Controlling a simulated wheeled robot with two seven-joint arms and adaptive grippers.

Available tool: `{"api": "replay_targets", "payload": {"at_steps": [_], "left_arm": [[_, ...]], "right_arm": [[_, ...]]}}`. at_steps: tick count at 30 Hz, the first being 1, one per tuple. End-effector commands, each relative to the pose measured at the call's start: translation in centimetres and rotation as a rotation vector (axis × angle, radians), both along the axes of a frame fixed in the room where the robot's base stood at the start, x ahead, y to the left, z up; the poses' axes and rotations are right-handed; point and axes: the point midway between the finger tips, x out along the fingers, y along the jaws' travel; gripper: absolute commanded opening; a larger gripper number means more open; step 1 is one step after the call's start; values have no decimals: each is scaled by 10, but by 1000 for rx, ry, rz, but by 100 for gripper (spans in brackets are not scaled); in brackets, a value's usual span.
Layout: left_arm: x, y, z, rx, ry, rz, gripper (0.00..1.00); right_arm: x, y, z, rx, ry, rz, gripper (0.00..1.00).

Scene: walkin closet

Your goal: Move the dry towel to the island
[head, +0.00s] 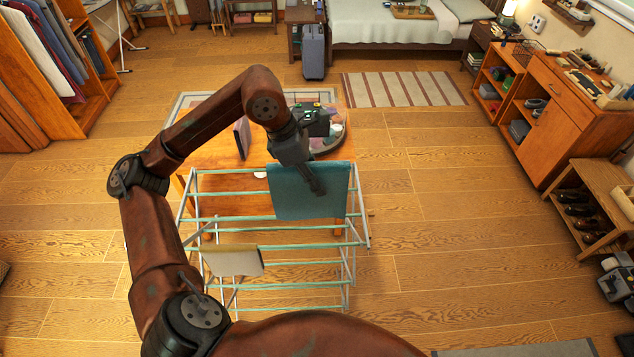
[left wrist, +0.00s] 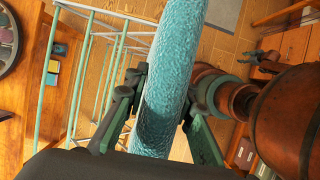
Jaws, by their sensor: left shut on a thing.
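A teal towel (head: 290,198) hangs over the far part of a drying rack (head: 205,217). My left gripper (head: 318,186) is over the towel from above, and its jaws are shut on it. In the left wrist view the towel (left wrist: 165,85) runs as a thick teal fold between the two fingers. The wooden island (head: 212,156) with a glass-topped part stands just beyond the rack. A second cloth, white and beige (head: 232,262), hangs on the near part of the rack.
A round tray (head: 332,142) and dark items stand on the island's right side; its left front shows bare wood. A suitcase (head: 313,52) stands behind it. A striped rug (head: 403,88) and clear floor lie to the right. A wooden cabinet (head: 563,130) lines the right wall.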

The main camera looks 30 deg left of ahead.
Motion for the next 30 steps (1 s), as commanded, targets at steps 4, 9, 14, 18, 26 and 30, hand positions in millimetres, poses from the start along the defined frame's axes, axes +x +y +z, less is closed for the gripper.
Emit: {"api": "replay_targets", "payload": {"at_steps": [4,9,14,18,26,30], "left_arm": [[0,0,18,0,-1,0,0],[0,0,34,-1,0,1,0],[0,0,49,0,-1,0,0],[0,0,63,-1,-1,0,0],[0,0,87,-1,-1,0,0],[0,0,101,-1,0,1,0]], "right_arm": [[0,-2,12,-2,0,1,40],[0,-2,22,-2,-1,1,40],[1,-2,31,-2,-1,1,40],[1,-2,40,-2,-1,1,40],[1,-1,56,-1,-2,1,40],[1,0,64,0,-2,0,40]]}}
